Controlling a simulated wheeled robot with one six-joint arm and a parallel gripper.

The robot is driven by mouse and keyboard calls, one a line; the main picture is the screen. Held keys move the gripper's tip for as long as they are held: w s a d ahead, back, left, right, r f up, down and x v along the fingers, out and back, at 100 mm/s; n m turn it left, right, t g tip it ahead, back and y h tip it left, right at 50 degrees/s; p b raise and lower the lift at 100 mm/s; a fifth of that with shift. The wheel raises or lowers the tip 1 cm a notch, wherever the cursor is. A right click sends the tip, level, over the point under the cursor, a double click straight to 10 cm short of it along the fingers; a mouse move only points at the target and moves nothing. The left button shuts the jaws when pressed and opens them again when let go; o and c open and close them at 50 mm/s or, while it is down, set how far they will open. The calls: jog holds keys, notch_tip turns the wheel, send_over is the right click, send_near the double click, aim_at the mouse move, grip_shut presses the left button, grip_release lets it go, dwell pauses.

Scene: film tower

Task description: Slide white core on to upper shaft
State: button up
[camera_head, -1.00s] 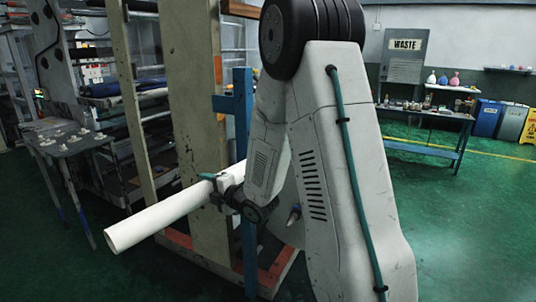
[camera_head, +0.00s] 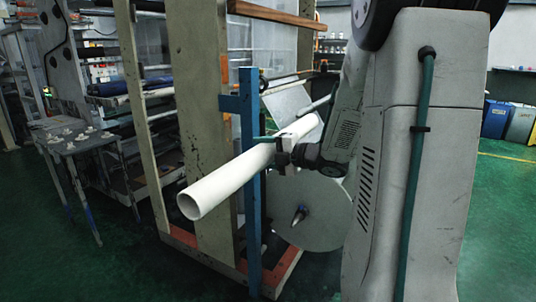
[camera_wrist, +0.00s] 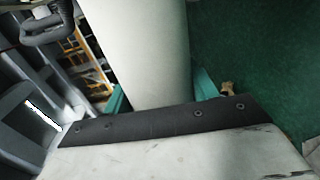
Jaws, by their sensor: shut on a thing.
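The white core (camera_head: 225,184) is a long hollow tube, nearly level, its open end toward the lower left. My gripper (camera_head: 283,140) is shut on it towards its far end and holds it in the air, in front of the machine frame. In the wrist view the core (camera_wrist: 145,45) runs between the teal fingers of my gripper (camera_wrist: 160,95). A thin rod (camera_head: 285,78) shows behind and above the core; I cannot tell whether it is the upper shaft. A lower shaft tip (camera_head: 298,215) sticks out of a large grey disc.
A blue post (camera_head: 251,235) stands close to the core and crosses it in the picture. The tan machine frame (camera_head: 200,110) stands behind. A grey table (camera_head: 75,143) is at the left. Green floor is open at the lower left.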

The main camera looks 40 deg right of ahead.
jog(key=d+r+x, duration=0.1)
jog(key=x, duration=0.6)
jog(key=shift+w+a, duration=0.15)
jog(key=shift+w, duration=0.5)
jog(key=shift+s, duration=0.1)
jog(key=w+d, duration=0.3)
jog(key=d, duration=0.7)
jog(key=shift+w, duration=0.25)
dwell(1.7)
dwell(0.3)
